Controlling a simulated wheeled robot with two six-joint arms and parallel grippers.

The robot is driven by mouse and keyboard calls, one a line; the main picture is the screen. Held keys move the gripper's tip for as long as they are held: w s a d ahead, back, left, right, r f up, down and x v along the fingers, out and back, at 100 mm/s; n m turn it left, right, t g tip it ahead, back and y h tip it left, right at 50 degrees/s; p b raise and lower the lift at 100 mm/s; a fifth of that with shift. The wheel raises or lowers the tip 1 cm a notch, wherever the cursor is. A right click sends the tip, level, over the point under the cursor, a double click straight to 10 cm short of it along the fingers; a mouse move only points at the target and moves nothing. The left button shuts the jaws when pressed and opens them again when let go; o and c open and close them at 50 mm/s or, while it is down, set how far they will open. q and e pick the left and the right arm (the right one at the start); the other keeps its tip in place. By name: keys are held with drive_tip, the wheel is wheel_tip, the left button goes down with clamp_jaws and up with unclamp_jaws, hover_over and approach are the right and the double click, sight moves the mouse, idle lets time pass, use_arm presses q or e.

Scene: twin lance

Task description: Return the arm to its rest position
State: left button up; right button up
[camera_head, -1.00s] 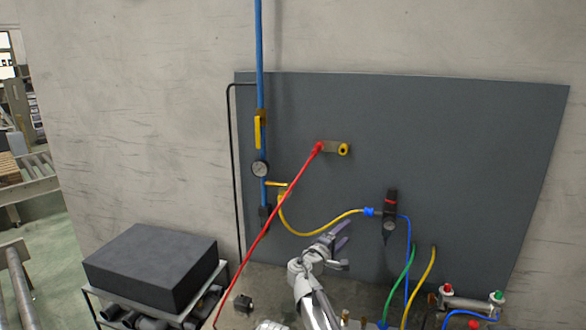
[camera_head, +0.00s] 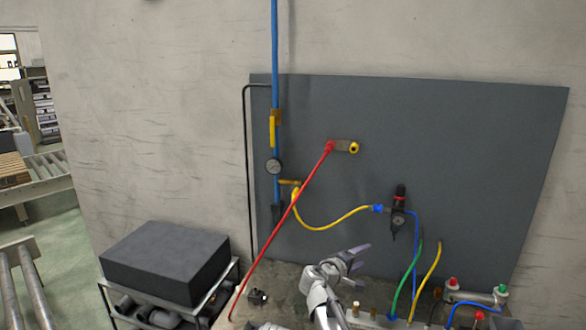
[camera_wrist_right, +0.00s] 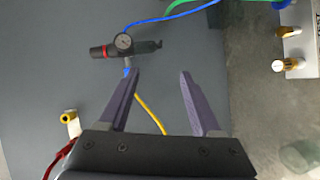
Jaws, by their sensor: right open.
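My right gripper (camera_head: 362,258) is in the lower middle of the head view, in front of the grey panel (camera_head: 480,150) and above the bench. In the right wrist view its two purple fingers (camera_wrist_right: 158,82) stand apart with nothing held between them. A yellow hose (camera_wrist_right: 152,113) passes behind the gap between the fingers. The dark regulator with a gauge (camera_wrist_right: 124,42) lies beyond the fingertips. My left gripper is not seen in either view.
A red hose (camera_head: 285,222) runs from a panel fitting down to the bench. Green, yellow and blue hoses (camera_head: 418,275) rise right of the gripper. A dark box (camera_head: 165,262) sits on a rack at left.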

drive_tip(key=s+d+f+m+g+y, duration=0.2)
drive_tip(key=s+f+m+g+y, duration=0.5)
drive_tip(key=s+f, duration=0.95)
drive_tip(key=s+a+f+n+g+y+b, duration=0.1)
drive_tip(key=s+a+g, duration=0.1)
drive_tip(key=s+a, duration=0.6)
drive_tip(key=s+a+f+n+g+y+b, duration=0.1)
drive_tip(key=s+a+f+n+g+y, duration=0.1)
drive_tip(key=s+a, duration=0.6)
